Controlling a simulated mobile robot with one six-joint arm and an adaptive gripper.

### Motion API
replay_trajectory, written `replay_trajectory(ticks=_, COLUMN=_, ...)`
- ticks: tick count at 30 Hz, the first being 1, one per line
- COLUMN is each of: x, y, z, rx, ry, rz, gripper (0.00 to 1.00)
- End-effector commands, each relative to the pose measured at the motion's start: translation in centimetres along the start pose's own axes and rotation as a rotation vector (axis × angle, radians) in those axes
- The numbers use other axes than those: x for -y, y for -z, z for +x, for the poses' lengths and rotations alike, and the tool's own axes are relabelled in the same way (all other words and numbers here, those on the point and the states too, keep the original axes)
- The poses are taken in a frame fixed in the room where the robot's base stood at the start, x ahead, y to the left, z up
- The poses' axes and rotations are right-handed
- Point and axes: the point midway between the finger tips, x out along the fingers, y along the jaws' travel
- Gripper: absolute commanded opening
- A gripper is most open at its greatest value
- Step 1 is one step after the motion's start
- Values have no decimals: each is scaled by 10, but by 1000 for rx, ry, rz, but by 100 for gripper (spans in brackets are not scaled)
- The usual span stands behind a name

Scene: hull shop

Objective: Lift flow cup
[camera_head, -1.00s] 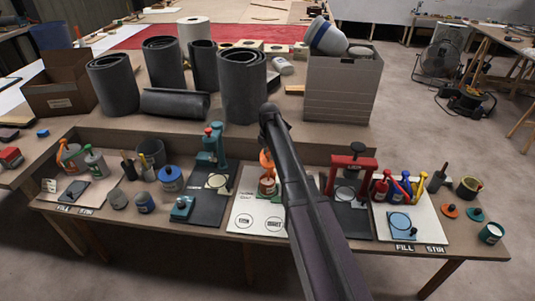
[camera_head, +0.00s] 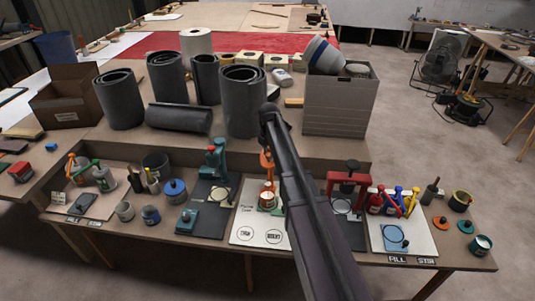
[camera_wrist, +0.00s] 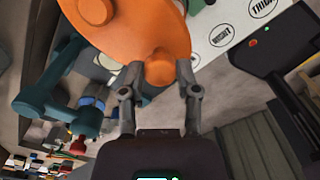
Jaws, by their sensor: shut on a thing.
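The orange flow cup (camera_wrist: 130,28) fills the top of the wrist view as a broad orange surface with a short stub. My gripper (camera_wrist: 160,82) has its two fingers shut on either side of that stub. In the head view the orange part (camera_head: 266,164) shows beside the end of my dark arm, above a white board (camera_head: 246,212) with printed circles. A small orange-brown vessel (camera_head: 266,199) shows just below it. My arm partly hides this spot, and I cannot tell whether the cup touches what is under it.
A teal stand (camera_head: 216,160) is close on the left and a red stand (camera_head: 348,178) on the right. Several bottles and pots stand along the bench. Dark rolls (camera_head: 243,100) and a grey bin (camera_head: 338,105) stand on the table behind.

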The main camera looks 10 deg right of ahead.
Motion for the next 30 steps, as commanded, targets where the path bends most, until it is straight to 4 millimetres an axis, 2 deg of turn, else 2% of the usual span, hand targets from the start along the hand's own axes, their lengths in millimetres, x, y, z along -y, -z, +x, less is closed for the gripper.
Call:
replay_trajectory(ticks=1, x=-4, y=0, z=-10, rx=0, ry=-7, rz=-1, gripper=0)
replay_trajectory(ticks=6, x=-4, y=0, z=-19, rx=0, ry=-8, rz=-1, gripper=0)
replay_trajectory(ticks=18, x=-4, y=0, z=-20, rx=0, ry=-7, rz=-1, gripper=0)
replay_trajectory(ticks=19, x=-4, y=0, z=-20, rx=0, ry=-7, rz=-1, gripper=49)
replay_trajectory(ticks=21, x=-4, y=-1, z=-20, rx=0, ry=-7, rz=-1, gripper=70)
replay_trajectory(ticks=22, x=-4, y=0, z=-20, rx=0, ry=-7, rz=-1, gripper=76)
replay_trajectory(ticks=30, x=-2, y=0, z=-19, rx=0, ry=-3, rz=0, gripper=76)
